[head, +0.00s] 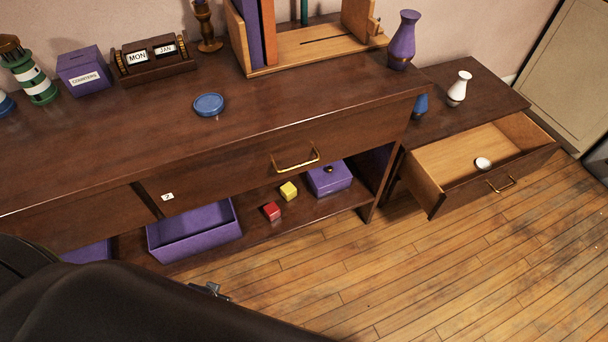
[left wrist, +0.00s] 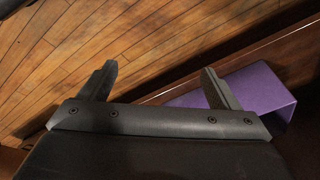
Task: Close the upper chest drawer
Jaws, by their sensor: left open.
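A low dark wood chest (head: 432,85) stands at the right of the head view. Its drawer (head: 466,197) is pulled well out, showing a light wood inside, a brass handle on the front and a small white round object (head: 483,163) lying in it. My left gripper (left wrist: 158,82) is open and empty in the left wrist view, over the floor and beside a purple box. In the head view only a small part of it shows past my dark arm at the lower left, far from the drawer. My right gripper is not in view.
A long dark sideboard (head: 270,110) with a closed brass-handled drawer fills the left and middle. Its lower shelf holds an open purple bin (head: 195,230), red and yellow cubes and a lidded purple box (head: 330,178). A white vase (head: 457,90) stands on the chest. The front floor is clear.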

